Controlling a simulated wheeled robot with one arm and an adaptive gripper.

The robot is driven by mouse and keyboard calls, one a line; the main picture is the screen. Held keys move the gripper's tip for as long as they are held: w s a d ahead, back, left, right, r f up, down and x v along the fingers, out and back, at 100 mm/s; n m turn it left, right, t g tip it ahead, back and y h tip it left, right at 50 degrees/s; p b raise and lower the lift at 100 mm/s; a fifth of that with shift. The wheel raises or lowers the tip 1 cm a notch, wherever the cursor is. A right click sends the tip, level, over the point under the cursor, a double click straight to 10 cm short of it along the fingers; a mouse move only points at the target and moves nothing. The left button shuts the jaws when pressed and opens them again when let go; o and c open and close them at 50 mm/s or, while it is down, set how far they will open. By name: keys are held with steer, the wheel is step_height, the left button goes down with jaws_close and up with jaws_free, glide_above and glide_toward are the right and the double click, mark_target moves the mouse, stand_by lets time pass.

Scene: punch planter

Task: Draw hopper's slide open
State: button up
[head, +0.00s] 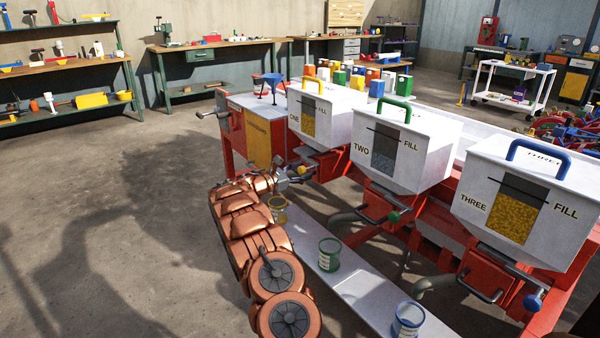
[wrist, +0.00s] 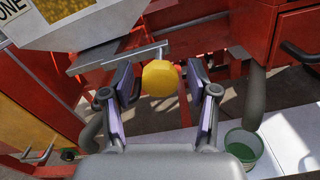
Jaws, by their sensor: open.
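Three white hoppers stand in a row on a red frame in the head view: hopper ONE (head: 335,128), hopper TWO (head: 425,160) and hopper THREE (head: 475,225). The slide (wrist: 112,56) under hopper ONE ends in a rod with a yellow knob (wrist: 160,78), which also shows in the head view (head: 302,170). My gripper (head: 288,176) is at hopper ONE's slide. In the wrist view my gripper (wrist: 162,84) is open, with the yellow knob framed between its fingertips. A gap shows on each side of the knob. Its exact depth between the fingers is unclear.
Slides with a green knob (head: 394,216) and a blue knob (head: 532,302) sit under the other hoppers. A yellow bucket (head: 278,216), green bucket (head: 329,256) and blue bucket (head: 408,320) stand along the white shelf (head: 364,292). Open floor lies left of my arm.

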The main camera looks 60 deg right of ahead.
steer(key=v, duration=1.2)
steer(key=shift+r, duration=0.1)
stand_by(0.4)
